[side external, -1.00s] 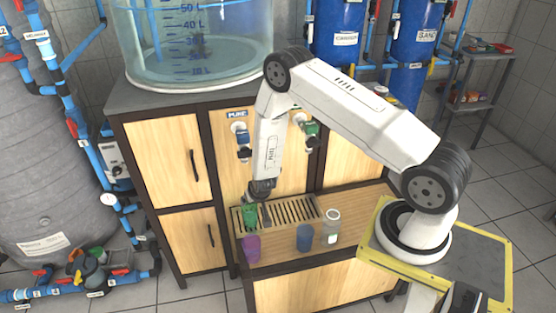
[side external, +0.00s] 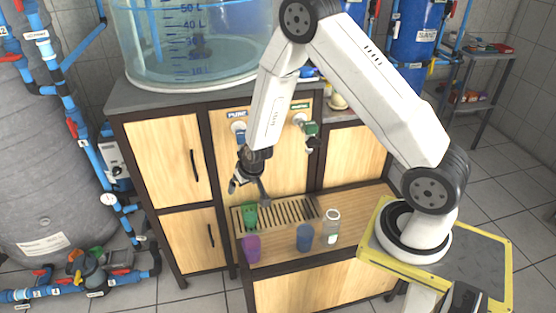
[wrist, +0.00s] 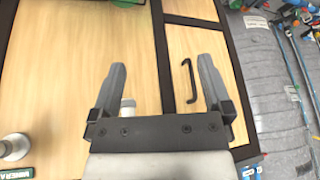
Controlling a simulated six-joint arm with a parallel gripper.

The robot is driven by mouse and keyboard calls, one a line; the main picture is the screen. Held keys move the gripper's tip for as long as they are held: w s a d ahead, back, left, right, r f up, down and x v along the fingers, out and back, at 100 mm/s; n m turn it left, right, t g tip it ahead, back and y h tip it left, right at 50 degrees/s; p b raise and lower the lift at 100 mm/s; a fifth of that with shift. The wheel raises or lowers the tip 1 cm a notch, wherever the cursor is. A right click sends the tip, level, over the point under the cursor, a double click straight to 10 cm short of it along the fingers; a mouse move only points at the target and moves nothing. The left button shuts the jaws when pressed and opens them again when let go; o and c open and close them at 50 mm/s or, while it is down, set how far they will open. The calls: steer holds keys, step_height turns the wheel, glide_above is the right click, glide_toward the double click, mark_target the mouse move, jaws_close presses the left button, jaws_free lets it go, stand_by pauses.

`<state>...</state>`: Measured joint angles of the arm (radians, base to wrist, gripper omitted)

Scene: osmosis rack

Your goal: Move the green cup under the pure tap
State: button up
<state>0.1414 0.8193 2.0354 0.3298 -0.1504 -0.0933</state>
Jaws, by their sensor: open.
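The green cup (side external: 250,216) stands upright on the left end of the slatted drip tray (side external: 290,211), roughly below the pure tap (side external: 239,128) in the side view. The tap sits under the PURE sign, partly hidden behind my arm. My gripper (side external: 249,192) is open and empty, above the cup and apart from it. In the wrist view, my gripper's (wrist: 162,68) two fingers are spread with nothing between them but cabinet front behind.
A purple cup (side external: 251,249) stands in front of the green cup. A second tap (side external: 308,130) with a green part is right of my arm.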

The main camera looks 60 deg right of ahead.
steer(key=s+a+r+n+g, duration=0.1)
steer(key=s+a+r+n, duration=0.1)
steer(key=s+r, duration=0.6)
steer(key=s+a+r+n+g+y, duration=0.1)
steer(key=s+a+r+n, duration=0.1)
steer(key=s+a+r, duration=0.3)
steer(key=s+r, duration=0.3)
steer(key=shift+s, duration=0.15)
steer(key=shift+a, duration=0.1)
